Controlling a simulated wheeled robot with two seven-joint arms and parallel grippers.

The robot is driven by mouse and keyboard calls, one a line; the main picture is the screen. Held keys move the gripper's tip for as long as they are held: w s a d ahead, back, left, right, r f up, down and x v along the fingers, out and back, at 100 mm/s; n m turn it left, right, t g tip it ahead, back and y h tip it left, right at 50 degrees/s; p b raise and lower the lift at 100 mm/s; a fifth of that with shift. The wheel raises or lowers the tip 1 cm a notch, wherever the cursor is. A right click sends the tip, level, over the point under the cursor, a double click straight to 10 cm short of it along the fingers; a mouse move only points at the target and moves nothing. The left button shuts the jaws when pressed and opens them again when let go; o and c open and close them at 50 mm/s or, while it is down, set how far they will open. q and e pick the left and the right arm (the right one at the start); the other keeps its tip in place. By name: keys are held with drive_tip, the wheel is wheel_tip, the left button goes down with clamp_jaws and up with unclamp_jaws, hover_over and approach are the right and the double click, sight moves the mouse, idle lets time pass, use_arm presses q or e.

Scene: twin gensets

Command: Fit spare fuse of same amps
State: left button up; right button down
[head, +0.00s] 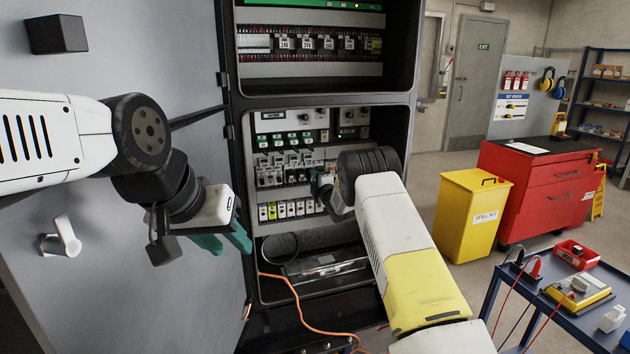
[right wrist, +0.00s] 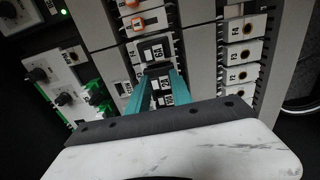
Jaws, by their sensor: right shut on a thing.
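The open cabinet's lower bay holds a row of fuse carriers (head: 295,209) with white and yellow-green fronts. My right gripper (right wrist: 157,78) reaches into this bay, and its two teal fingers are shut on a small dark piece (right wrist: 156,68) just below a 6A label (right wrist: 154,52). The piece's own rating cannot be read. More small labels, one reading 2A, show between the fingers. In the head view my right wrist hides most of that gripper. My left gripper (head: 222,241) is open and empty in front of the cabinet door, its teal fingers apart.
Numbered modules (right wrist: 239,52) stand right of my right gripper, and knobs with green parts (right wrist: 92,88) stand left. The grey cabinet door (head: 110,290) is open at left. A yellow spill bin (head: 470,215), a red tool chest (head: 540,185) and a blue trolley (head: 590,325) stand at right.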

drive_tip(key=shift+w+a, duration=0.25)
drive_tip(key=shift+w, duration=0.4)
idle(1.3)
drive_tip(key=c, duration=1.1)
unclamp_jaws()
drive_tip(key=shift+o, duration=0.2)
drive_tip(key=s+d+r+m+g+h, duration=0.2)
drive_tip(key=s+d+r+m, duration=0.5)
drive_tip(key=s, duration=0.5)
drive_tip(key=s+d+r+m+g+h, duration=0.25)
drive_tip(key=s+d+r+m, duration=0.25)
drive_tip(key=s+d+r, duration=0.5)
drive_tip(key=s+f+m+g, duration=0.1)
drive_tip(key=s+m+g, duration=0.2)
drive_tip(key=s, duration=1.7)
drive_tip(key=s+a+f+m+g, duration=0.1)
drive_tip(key=s+m+g, duration=0.2)
drive_tip(key=s, duration=1.8)
drive_tip(key=m, duration=0.3)
drive_tip(key=shift+a+f, duration=0.25)
